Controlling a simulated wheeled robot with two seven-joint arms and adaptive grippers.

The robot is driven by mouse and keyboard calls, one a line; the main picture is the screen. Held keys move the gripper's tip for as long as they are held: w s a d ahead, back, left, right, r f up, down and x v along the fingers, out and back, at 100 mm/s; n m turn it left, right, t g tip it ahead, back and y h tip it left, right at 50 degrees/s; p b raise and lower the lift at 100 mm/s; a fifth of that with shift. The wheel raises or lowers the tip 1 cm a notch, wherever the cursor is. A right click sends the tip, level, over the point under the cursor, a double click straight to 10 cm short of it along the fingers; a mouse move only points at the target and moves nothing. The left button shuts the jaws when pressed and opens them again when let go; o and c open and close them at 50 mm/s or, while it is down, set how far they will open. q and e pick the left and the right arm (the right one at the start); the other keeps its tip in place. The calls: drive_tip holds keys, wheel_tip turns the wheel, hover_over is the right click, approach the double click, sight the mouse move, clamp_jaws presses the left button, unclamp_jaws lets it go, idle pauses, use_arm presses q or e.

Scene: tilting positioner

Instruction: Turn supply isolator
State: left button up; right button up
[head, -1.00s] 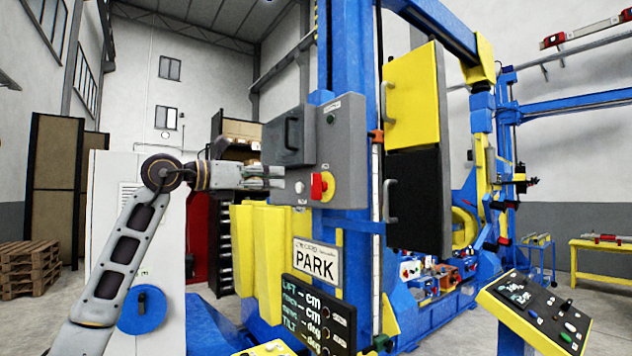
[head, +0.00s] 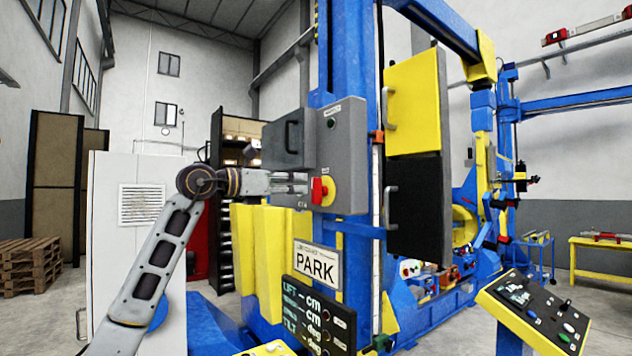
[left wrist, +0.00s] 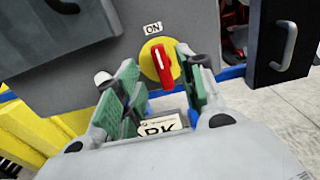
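The supply isolator is a red handle (head: 318,191) on a yellow round plate (head: 330,190), set in the grey control box (head: 345,150). In the left wrist view the red handle (left wrist: 162,66) stands nearly upright below an "ON" label (left wrist: 153,28). My left gripper (head: 305,188) reaches in from the left, close in front of the isolator. In the left wrist view my left gripper (left wrist: 160,80) is open, its green-padded fingers on either side of the handle. Gaps show between pads and handle; whether the tips reach past its front I cannot tell. My right gripper is out of view.
A grey door with a handle (head: 288,144) stands out left of the box, just above my gripper. Yellow blocks (head: 262,262) and a PARK sign (head: 317,265) lie below. Yellow and black cabinet doors (head: 413,100) stand to the right.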

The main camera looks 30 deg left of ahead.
sight(312, 184)
use_arm(q)
drive_tip(key=shift+p+x, duration=1.25)
drive_tip(key=shift+x, duration=2.6)
drive_tip(key=c, duration=0.9)
drive_tip(key=shift+o, duration=0.2)
